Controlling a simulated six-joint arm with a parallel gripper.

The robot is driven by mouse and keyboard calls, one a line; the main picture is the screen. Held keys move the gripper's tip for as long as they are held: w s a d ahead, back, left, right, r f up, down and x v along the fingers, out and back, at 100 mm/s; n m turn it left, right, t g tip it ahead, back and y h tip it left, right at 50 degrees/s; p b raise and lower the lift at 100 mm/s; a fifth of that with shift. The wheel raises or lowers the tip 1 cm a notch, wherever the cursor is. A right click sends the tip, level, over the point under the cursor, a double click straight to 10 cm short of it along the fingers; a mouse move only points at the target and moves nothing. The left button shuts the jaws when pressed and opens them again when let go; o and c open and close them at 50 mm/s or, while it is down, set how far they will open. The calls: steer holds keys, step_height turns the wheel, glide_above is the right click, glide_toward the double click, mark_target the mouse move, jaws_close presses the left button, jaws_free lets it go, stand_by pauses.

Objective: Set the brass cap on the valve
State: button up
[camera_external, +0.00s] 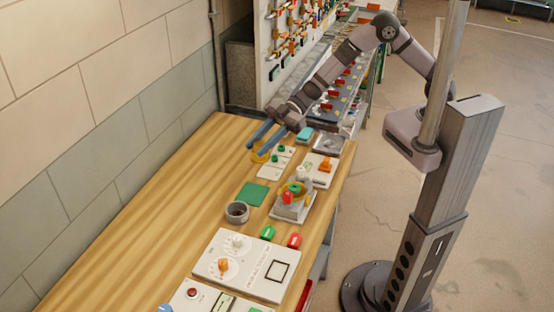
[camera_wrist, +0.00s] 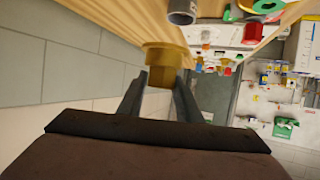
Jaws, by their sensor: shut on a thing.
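The brass cap (camera_external: 261,156) is yellow and sits between the fingers of my gripper (camera_external: 263,137), over the far part of the wooden bench. In the wrist view the cap (camera_wrist: 165,56) fills the gap between the fingertips (camera_wrist: 161,78), and the jaws are shut on it. A grey fixture with green, yellow and red parts (camera_external: 294,197) stands on a white plate nearer the camera; it looks like the valve, but its details are too small to be sure. My gripper is apart from it, farther along the bench.
A grey hollow cylinder (camera_external: 237,212) and a green square (camera_external: 252,194) lie left of the fixture. White plates with knobs (camera_external: 278,162) and an orange-handled unit (camera_external: 319,170) stand near my gripper. A large control panel (camera_external: 244,264) is nearer. The bench's left side is clear.

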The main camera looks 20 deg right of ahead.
steer(key=s+d+n+g+h, duration=0.3)
steer(key=s+d+n+g, duration=0.2)
steer(key=s, duration=0.5)
steer(key=shift+d+r+n+g+h, duration=0.3)
steer(key=shift+d, duration=0.85)
steer(key=shift+w+f, duration=0.1)
steer(key=shift+f, duration=0.1)
step_height(320, 180, down, 4)
steer(key=b, duration=0.4)
steer(key=shift+b, duration=0.3)
steer(key=shift+f+b, duration=0.5)
steer(key=shift+f, duration=0.6)
steer(key=shift+p, duration=0.5)
steer(key=shift+f, duration=1.1)
stand_by(1.2)
